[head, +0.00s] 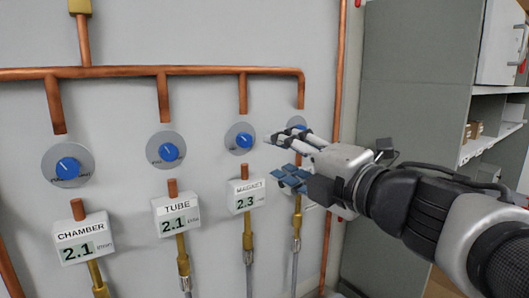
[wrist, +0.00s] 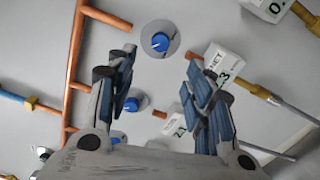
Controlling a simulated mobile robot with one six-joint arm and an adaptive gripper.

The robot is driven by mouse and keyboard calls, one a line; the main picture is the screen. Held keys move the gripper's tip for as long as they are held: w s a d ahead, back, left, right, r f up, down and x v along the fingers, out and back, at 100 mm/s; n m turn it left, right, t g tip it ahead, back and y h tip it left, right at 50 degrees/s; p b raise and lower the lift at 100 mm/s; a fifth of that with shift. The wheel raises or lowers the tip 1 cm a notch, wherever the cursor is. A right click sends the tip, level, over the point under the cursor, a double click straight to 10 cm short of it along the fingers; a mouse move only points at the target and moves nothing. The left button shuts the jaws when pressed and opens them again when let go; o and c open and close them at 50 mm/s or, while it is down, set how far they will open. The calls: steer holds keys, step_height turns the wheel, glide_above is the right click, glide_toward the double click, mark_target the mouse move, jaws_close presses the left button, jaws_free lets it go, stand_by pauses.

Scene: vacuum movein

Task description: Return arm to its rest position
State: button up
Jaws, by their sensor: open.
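My gripper (head: 278,160) is open and empty in front of the panel, with its fingers pointing left. In the head view it is just right of the magnet knob (head: 239,138) and partly covers a fourth blue knob (head: 298,125). The label box below that knob is mostly hidden. In the wrist view, my gripper (wrist: 160,78) has its fingers spread apart, and the magnet knob (wrist: 160,42) shows beyond the gap, apparently not touched. My arm reaches in from the right edge of the head view.
The chamber knob (head: 68,168) and tube knob (head: 168,152) are farther left. A copper manifold pipe (head: 130,71) runs above them. Label boxes read CHAMBER 2.1 (head: 84,242), TUBE 2.1 (head: 175,217) and MAGNET 2.3 (head: 246,197). A grey cabinet (head: 415,75) and shelves stand at the right.

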stand_by(0.3)
steer(key=d+f+m+t+h, duration=0.2)
steer(key=d+f+m+h, duration=0.1)
steer(key=d+m+h, duration=0.65)
steer(key=s+d+f+m+g+h, duration=0.3)
steer(key=s+d+f+m, duration=0.25)
steer(key=f+m, duration=0.4)
steer(key=s+a+f+m+g+y, duration=0.1)
steer(key=s+f+m+g, duration=0.3)
steer(key=s+f, duration=0.4)
steer(key=s+a+f+m+g+y, duration=0.1)
steer(key=s+a+f+m+g, duration=0.3)
steer(key=s+f, duration=0.5)
steer(key=shift+s+f+g, duration=0.3)
steer(key=shift+s+g, duration=0.35)
steer(key=shift+g, duration=0.05)
steer(key=shift+y, duration=0.25)
